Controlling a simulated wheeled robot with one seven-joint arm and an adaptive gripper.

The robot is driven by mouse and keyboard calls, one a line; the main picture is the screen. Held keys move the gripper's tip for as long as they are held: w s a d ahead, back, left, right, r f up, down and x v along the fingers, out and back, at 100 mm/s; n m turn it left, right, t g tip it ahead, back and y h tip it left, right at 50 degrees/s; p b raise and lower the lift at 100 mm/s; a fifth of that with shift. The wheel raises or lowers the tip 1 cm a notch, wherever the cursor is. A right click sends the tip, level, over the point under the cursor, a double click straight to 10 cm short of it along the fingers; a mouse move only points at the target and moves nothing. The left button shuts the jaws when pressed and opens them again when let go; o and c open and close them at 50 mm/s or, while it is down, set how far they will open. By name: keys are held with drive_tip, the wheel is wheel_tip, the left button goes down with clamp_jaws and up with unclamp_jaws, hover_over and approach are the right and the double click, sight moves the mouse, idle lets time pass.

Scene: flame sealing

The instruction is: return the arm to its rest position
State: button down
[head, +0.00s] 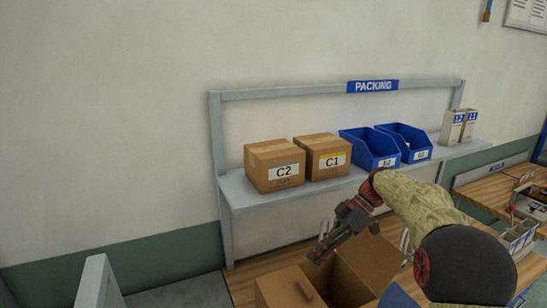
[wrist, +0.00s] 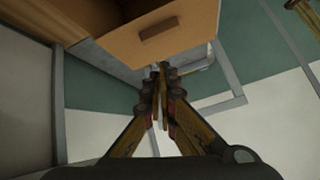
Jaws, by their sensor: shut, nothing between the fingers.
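My gripper (head: 318,256) is in front of the packing shelf in the head view, above the left part of an open cardboard box (head: 372,264). My arm reaches in from the lower right. In the wrist view the two fingers of my gripper (wrist: 160,70) meet at their tips, with nothing between them. In that view a tan box wall with a dark handle slot (wrist: 158,28) lies beyond the fingertips. I cannot tell from these views how far the fingertips are from the box.
The grey shelf (head: 236,190) under the PACKING sign (head: 373,86) holds box C2 (head: 274,166), box C1 (head: 322,157), two blue bins (head: 370,148) and narrow white holders (head: 452,127). A wooden bench with equipment (head: 490,190) is at the right. The wall area at left is clear.

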wheel_tip(320, 180, down, 7)
drive_tip(key=s+d+m+h, duration=0.2)
drive_tip(key=s+d+m, duration=0.1)
drive_tip(key=m, duration=0.5)
drive_tip(key=s+d+m+t+h, duration=0.2)
drive_tip(key=s+m+h, duration=0.1)
drive_tip(key=s+m, duration=0.35)
drive_tip(key=s+r+m+t+h+b, duration=0.1)
drive_tip(key=s+r+m+t, duration=0.1)
drive_tip(key=s, duration=0.9)
drive_tip(key=s+r+m+t+h+b, duration=0.1)
drive_tip(key=s+r+t+h, duration=0.1)
drive_tip(key=s, duration=0.9)
drive_tip(key=r+t, duration=0.1)
drive_tip(key=t, duration=0.1)
drive_tip(key=shift+d+r+m+t+h, duration=0.15)
drive_tip(key=shift+r+m+t+h, duration=0.15)
drive_tip(key=shift+r+m, duration=0.1)
drive_tip(key=shift+w, duration=0.1)
